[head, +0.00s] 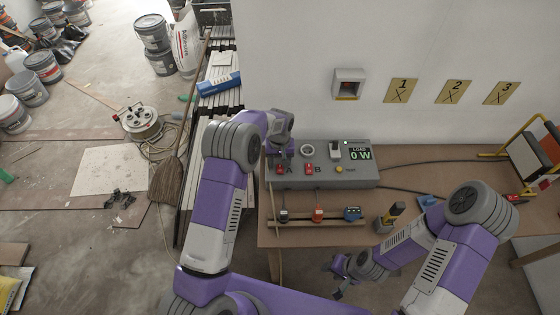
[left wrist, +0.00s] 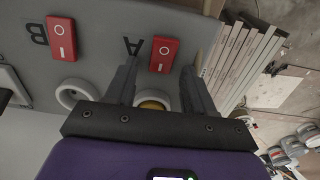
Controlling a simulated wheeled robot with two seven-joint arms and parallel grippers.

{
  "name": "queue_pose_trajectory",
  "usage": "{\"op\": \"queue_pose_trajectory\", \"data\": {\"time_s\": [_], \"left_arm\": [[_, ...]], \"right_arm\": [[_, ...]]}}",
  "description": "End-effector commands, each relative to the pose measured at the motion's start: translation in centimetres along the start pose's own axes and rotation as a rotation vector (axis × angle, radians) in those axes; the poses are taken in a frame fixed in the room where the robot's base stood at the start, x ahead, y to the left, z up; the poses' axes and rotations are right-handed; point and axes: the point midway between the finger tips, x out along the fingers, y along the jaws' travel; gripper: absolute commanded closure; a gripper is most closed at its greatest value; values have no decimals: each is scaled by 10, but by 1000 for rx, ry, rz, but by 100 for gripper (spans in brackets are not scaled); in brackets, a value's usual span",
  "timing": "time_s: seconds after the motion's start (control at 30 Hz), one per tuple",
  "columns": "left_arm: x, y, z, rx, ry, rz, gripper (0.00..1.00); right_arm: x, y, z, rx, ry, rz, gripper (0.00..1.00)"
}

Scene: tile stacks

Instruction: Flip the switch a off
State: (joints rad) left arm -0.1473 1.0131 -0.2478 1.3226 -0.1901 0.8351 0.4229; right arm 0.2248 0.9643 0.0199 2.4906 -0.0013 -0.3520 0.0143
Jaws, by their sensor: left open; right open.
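Switch A (head: 280,169) is a red rocker on the sloped top of a grey control box (head: 325,183), and the letter A is beside it. It also shows in the left wrist view (left wrist: 163,54), with its I and O marks visible; which side is pressed in I cannot tell. My left gripper (head: 278,152) is open just behind switch A. In the left wrist view its fingers (left wrist: 161,78) are spread apart near the switch, with nothing held. My right gripper (head: 338,277) is open and empty low in front of the table.
A similar red switch B (head: 308,168) sits right of A. The display (head: 360,153) reads 0 W.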

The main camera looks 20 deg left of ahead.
Motion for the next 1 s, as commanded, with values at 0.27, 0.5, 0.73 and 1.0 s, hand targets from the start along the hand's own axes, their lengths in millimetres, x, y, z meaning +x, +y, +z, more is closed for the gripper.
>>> {"op": "queue_pose_trajectory", "data": {"time_s": [0.27,0.5,0.73,1.0], "left_arm": [[2,0,0,0,1,1,47],[1,0,0,0,1,1,84],[1,0,0,1,7,0,100],[2,1,4,4,138,-3,100]], "right_arm": [[0,0,0,0,0,0,57],[0,0,0,0,0,0,57],[1,0,0,0,0,0,57],[19,7,-1,0,0,0,57]]}}
